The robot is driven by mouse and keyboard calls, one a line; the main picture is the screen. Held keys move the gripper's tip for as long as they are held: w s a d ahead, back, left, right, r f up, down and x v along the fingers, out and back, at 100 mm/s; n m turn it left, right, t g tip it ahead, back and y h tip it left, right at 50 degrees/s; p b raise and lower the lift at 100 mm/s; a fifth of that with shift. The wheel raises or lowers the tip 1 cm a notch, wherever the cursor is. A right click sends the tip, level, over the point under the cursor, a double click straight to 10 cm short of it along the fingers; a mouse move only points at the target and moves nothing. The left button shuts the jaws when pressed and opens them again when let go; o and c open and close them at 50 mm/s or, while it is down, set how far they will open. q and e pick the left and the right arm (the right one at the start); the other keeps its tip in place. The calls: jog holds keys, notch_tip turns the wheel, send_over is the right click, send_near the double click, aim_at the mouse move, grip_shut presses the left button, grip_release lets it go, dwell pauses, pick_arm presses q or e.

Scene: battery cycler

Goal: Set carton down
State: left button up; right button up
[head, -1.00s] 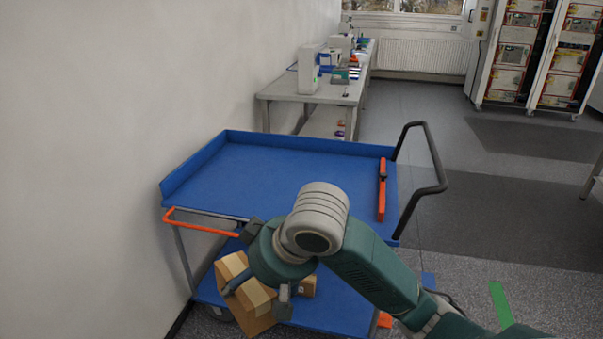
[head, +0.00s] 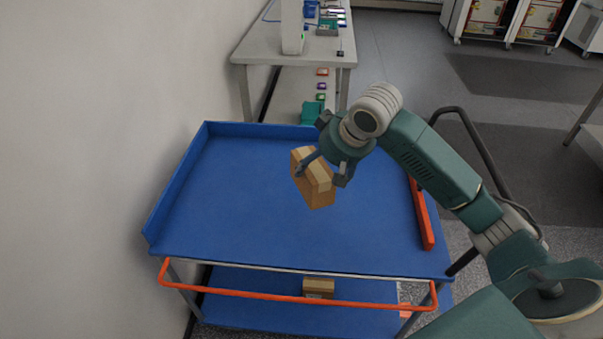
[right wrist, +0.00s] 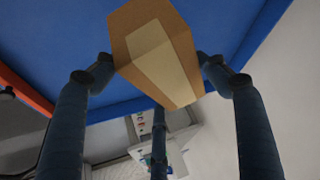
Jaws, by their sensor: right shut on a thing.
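A brown carton (head: 318,190) with a paler tape band is held by my right gripper (head: 322,173) over the blue top of the cart (head: 230,215). The carton is tilted. In the right wrist view the carton (right wrist: 155,50) sits between the fingers of the right gripper (right wrist: 157,75), with the blue cart top (right wrist: 235,25) behind it. I cannot tell how high the carton is above the cart top. My left gripper is not in view.
An orange bar (head: 421,213) lies along the cart top's right side. Another small carton (head: 318,287) is on the lower shelf. An orange rail (head: 290,294) runs along the front. A grey table (head: 265,45) stands behind. Most of the cart top is clear.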

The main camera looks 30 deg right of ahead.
jog(key=w+d+r+p, duration=0.2)
jog(key=d+r+p, duration=0.1)
jog(key=d, duration=0.5)
jog(key=shift+m+h, duration=0.4)
jog(key=f+p, duration=0.1)
jog(key=f, duration=1.1)
jog(key=f+p, duration=0.1)
jog(key=f, duration=0.6)
jog(key=shift+a+f+p, duration=0.1)
jog(key=shift+a+p, duration=0.2)
jog(key=shift+p, duration=0.05)
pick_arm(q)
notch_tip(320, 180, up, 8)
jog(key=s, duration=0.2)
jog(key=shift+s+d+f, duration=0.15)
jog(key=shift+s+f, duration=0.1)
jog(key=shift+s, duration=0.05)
pick_arm(e)
jog(key=o, duration=1.4)
